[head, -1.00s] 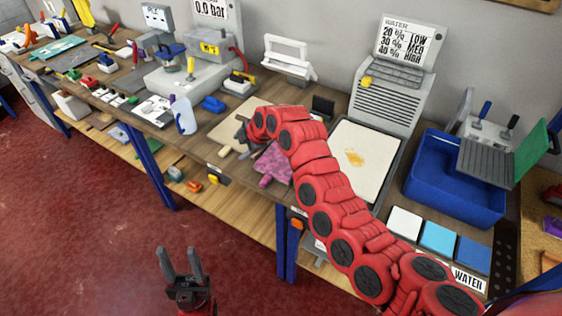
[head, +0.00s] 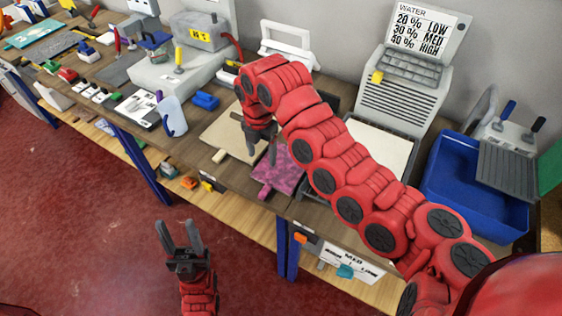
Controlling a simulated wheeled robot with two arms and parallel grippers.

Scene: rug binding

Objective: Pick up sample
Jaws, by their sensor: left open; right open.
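A pink-purple patterned piece (head: 287,175), which looks like the sample, lies flat on the workbench near its front edge. A narrow tab of it reaches toward that edge. My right gripper (head: 262,158) is open and points down just above the piece's left side, beside a beige board (head: 222,134). I cannot tell whether its fingers touch the piece. My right arm hides part of the piece's surroundings. My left gripper (head: 177,229) is open and empty, low over the red floor, well away from the bench.
A white-topped tray (head: 390,142) lies right of the piece, partly behind my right arm. Behind it stands a grey device with a WATER sign (head: 428,35). A blue bin (head: 470,200) is at the right. A spray bottle (head: 172,115) and tools crowd the left bench.

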